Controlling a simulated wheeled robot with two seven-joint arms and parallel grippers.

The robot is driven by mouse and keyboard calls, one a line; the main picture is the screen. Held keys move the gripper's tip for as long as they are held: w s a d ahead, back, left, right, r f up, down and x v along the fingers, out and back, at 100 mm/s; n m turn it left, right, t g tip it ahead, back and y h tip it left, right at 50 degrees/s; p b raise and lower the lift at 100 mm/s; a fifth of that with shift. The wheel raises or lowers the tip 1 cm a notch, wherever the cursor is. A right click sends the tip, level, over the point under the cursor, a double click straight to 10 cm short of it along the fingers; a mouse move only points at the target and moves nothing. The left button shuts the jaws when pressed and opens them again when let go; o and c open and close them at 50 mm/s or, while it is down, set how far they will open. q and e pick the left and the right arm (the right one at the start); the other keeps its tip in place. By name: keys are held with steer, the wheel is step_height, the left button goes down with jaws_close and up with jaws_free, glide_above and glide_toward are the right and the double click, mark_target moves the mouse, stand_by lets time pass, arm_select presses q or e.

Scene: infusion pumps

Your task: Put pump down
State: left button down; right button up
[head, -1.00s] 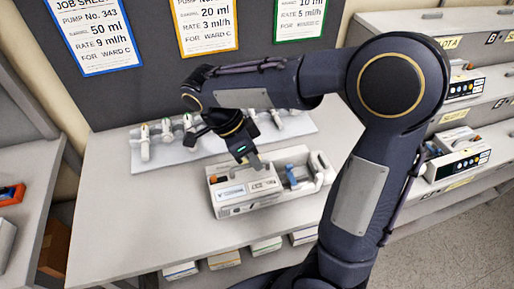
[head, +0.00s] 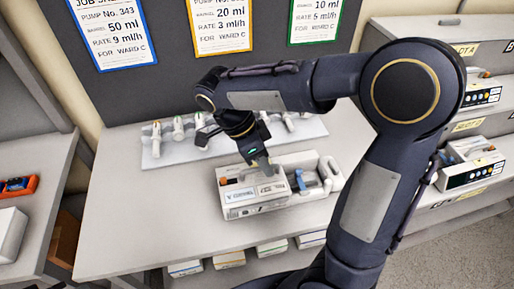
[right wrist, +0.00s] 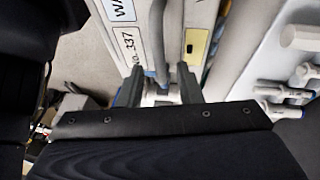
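A white infusion pump (head: 255,197) rests on the grey table, with a blue-grey part on its right half. My right gripper (head: 262,167) is right above the pump's top, pointing down. In the right wrist view, the pump's side (right wrist: 122,30) with the label "No. 337" is close below. The two fingers (right wrist: 162,75) stand apart on either side of a thin grey bar (right wrist: 157,40), seemingly the pump's handle, with gaps showing on both sides. My left gripper is not in view.
A pale rack (head: 230,135) with several syringes lies behind the pump. Job sheets (head: 112,30) hang on the dark back board. Shelves with other pumps (head: 472,172) stand at the right. The table's left and front parts (head: 150,215) are clear.

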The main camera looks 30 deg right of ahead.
steer(key=v, duration=1.1)
steer(key=s+d+f+n+t+y, duration=0.1)
steer(key=s+f+n+t+y, duration=0.3)
steer(key=s+n, duration=0.3)
steer(key=s+d+f+n+t+y, duration=0.1)
steer(key=s+f+n+t+y, duration=0.2)
steer(key=s+n, duration=0.4)
steer(key=f+n+t, duration=0.1)
steer(key=n, duration=0.3)
steer(key=shift+s+d+f+n+t+y+p, duration=0.2)
steer(key=shift+s+d+n+t+y+p, duration=0.1)
steer(key=shift+s+d+y+p, duration=0.1)
